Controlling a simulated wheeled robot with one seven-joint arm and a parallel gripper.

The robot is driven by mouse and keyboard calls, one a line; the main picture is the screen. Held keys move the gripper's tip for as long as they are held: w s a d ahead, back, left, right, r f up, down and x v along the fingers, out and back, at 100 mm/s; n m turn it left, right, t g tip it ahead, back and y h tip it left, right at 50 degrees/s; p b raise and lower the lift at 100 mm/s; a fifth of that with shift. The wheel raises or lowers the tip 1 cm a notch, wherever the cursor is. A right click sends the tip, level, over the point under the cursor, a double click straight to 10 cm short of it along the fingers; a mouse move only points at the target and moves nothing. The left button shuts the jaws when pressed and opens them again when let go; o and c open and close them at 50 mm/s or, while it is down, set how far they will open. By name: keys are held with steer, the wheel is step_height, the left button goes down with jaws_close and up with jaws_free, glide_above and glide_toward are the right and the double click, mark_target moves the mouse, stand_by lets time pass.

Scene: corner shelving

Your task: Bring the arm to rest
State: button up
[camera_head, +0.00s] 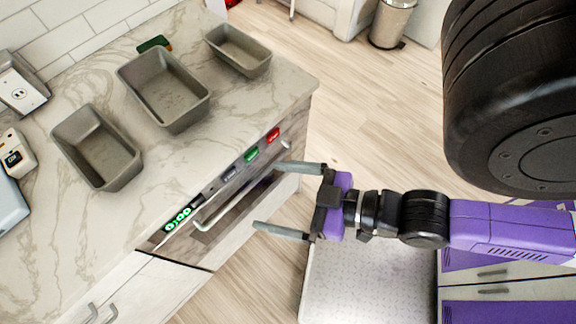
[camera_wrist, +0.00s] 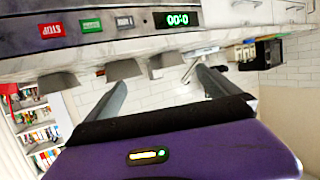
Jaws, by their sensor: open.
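My gripper (camera_head: 268,198) is open and empty in the head view, with its two grey fingers spread wide. It is in front of the built-in appliance's control panel (camera_head: 222,183), to the right of the counter edge. The fingers point left toward the panel and its handle; I cannot tell whether they touch. My purple arm stretches in from the right. In the wrist view the two fingers of my gripper (camera_wrist: 158,90) are apart with nothing between them, and the panel (camera_wrist: 127,25) with its red and green buttons and lit display lies across the top.
Several grey metal pans stand on the marble counter (camera_head: 185,38), among them a large pan (camera_head: 165,88), a left pan (camera_head: 97,147) and a back pan (camera_head: 239,49). A bar handle (camera_head: 222,207) juts out below the panel. Wooden floor (camera_head: 345,105) behind my arm is clear.

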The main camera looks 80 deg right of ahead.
steer(key=shift+s+a+r+n+y, duration=0.55)
steer(key=shift+s+a+r, duration=0.2)
steer(key=shift+s+a, duration=0.25)
